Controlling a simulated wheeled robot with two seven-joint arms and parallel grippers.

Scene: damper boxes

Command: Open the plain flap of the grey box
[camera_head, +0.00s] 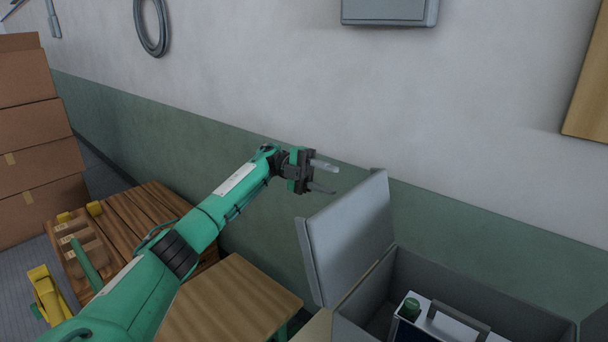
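The grey box (372,284) stands at the lower right, and its near part is cut off by the picture's edge. A plain grey flap (350,238) stands raised along its left side, tilted outward, and the box's top is open there. My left gripper (331,177) is above and left of the flap's upper edge. Its two fingers are apart and point right, with nothing between them. I cannot tell whether a finger touches the flap, but a gap shows. My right gripper is not in view.
Inside the box are a white case with a dark handle (460,318) and a green knob (411,307). A wooden table (230,305) stands left of the box. Stacked cardboard boxes (30,130) stand far left. The wall (270,80) runs behind, with a grey cabinet (388,10).

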